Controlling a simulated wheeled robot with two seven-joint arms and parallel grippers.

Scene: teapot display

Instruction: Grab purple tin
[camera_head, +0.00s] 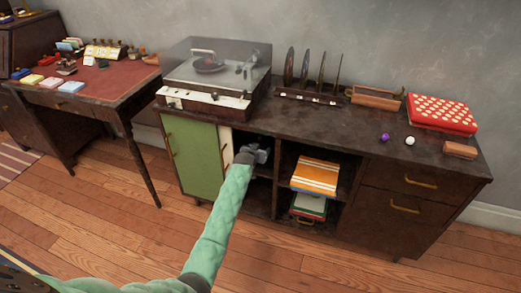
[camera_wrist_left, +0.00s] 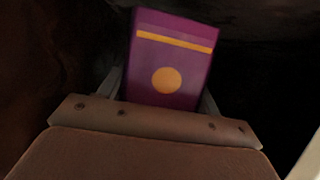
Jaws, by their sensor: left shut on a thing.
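The purple tin (camera_wrist_left: 165,85), with an orange stripe and an orange disc on its face, stands between the fingers in the left wrist view. It leans slightly. My left gripper (camera_head: 258,154) reaches into the dark open compartment of the low cabinet, beside the green door, in the head view. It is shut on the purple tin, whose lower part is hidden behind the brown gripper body. I cannot make out the tin in the head view. My right gripper is not in view.
The cabinet (camera_head: 310,128) carries a record player (camera_head: 215,75), a record rack (camera_head: 308,97) and a red spotted box (camera_head: 440,113). A stack with an orange-striped top (camera_head: 315,177) fills part of the adjacent compartment. A green door (camera_head: 192,155) borders the arm's left. The wood floor in front is clear.

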